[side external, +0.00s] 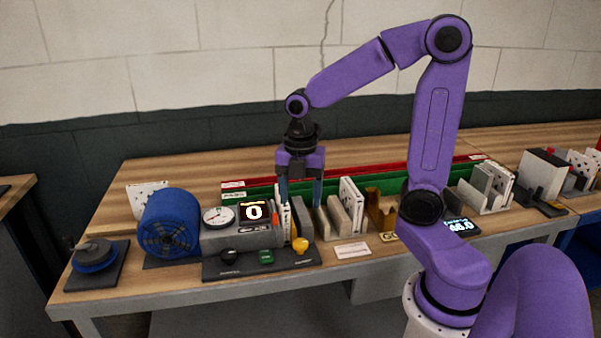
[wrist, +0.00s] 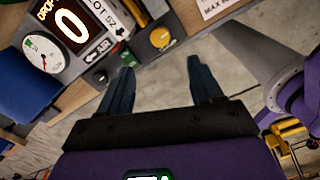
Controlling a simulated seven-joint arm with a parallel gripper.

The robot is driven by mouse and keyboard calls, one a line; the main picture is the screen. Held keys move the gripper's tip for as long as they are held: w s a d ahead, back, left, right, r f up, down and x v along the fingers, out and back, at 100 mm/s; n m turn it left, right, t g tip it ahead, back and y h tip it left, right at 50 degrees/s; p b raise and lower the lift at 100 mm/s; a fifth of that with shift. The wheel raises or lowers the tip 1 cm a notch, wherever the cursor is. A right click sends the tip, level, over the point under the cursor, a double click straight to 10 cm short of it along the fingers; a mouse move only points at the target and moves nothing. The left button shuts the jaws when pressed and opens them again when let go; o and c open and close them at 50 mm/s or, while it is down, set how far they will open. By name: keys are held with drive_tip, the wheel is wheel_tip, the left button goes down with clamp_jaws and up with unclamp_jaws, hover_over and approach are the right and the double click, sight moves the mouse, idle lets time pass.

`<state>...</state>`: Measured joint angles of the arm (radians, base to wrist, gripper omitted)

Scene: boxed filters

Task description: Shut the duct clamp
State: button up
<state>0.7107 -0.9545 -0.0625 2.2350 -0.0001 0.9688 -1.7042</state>
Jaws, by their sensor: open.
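My gripper (side external: 301,193) points down above the right end of a grey test unit (side external: 235,240). Its two dark fingers are apart, with nothing between them in the wrist view (wrist: 160,85). No part is clearly marked as the duct clamp, and I cannot tell whether it is open or shut. A dark control panel (side external: 225,269) in front of the unit carries a black knob (side external: 229,256), a green button (side external: 266,257) and a yellow knob (side external: 300,245). The yellow knob (wrist: 161,38) shows beyond the fingertips in the wrist view.
A blue blower (side external: 169,225) and round gauge (side external: 217,216) stand left of a display reading 0 (side external: 255,212). Upright grey and white filters (side external: 350,203) and a brown holder (side external: 378,212) stand to the right. A green rail (side external: 245,189) runs behind.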

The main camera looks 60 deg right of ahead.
drive_tip(key=shift+r, duration=2.6)
drive_tip(key=s+a+f+m, duration=0.3)
drive_tip(key=s+a+m, duration=0.1)
drive_tip(key=s, duration=0.4)
drive_tip(key=s+a+f+m, duration=0.3)
drive_tip(key=s+a+m, duration=0.1)
drive_tip(key=s, duration=0.5)
drive_tip(key=shift+s+f+m, duration=0.25)
drive_tip(key=shift+s+m, duration=0.05)
drive_tip(key=shift+m, duration=0.6)
